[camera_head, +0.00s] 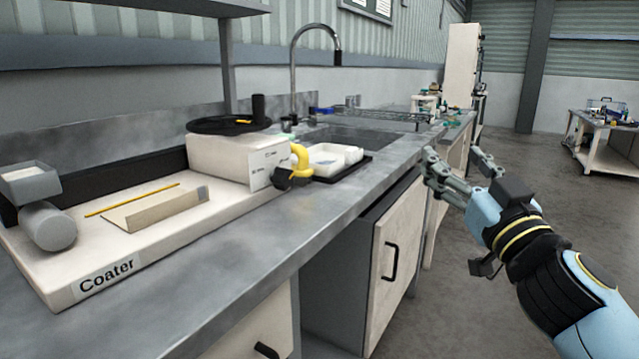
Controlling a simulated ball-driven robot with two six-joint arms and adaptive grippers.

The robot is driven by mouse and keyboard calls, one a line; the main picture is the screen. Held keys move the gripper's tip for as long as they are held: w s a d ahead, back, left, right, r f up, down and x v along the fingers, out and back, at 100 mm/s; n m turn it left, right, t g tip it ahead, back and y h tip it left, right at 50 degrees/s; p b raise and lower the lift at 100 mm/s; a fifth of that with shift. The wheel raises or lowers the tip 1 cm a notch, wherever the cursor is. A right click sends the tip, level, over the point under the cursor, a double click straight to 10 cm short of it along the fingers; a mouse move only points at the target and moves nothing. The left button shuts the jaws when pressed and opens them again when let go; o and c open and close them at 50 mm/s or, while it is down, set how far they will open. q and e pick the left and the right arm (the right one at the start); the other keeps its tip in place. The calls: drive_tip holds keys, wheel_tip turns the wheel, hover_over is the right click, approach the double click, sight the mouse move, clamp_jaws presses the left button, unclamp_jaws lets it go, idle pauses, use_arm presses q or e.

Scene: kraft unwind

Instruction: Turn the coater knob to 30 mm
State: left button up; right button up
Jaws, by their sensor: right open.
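The coater (125,262) is a white board with a "Coater" label on the counter at left. A white box (222,155) stands at its right end with a black disc (229,125) on top. A black knob with a yellow curved handle (302,160) sits at the box's right side, beside a white card with small marks (267,165). The marks are too small to read. My right gripper (454,163) is open and empty, out over the floor to the right of the counter, well apart from the knob. My left gripper is not in view.
A grey roller (47,227) lies at the coater's left end. White trays (335,157) stand right of the knob, before a sink (358,137) with a tall tap (293,75). A cabinet (392,250) is under the counter. Open floor lies at right.

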drive_tip(key=w+a+n+g+y, duration=0.35)
drive_tip(key=a+n+y, duration=0.35)
drive_tip(key=a+y, duration=0.3)
drive_tip(key=n+g+y, duration=0.2)
drive_tip(key=n+g, duration=0.2)
drive_tip(key=g, duration=0.3)
approach(288, 177)
drive_tip(key=b+x, duration=0.2)
drive_tip(key=x, duration=0.7)
drive_tip(key=shift+w+a+f+b, duration=0.1)
drive_tip(key=shift+w+a+b, duration=0.05)
drive_tip(key=shift+a+b, duration=0.15)
drive_tip(key=shift+d, duration=0.1)
drive_tip(key=shift+c, duration=0.2)
drive_tip(key=c, duration=1.1)
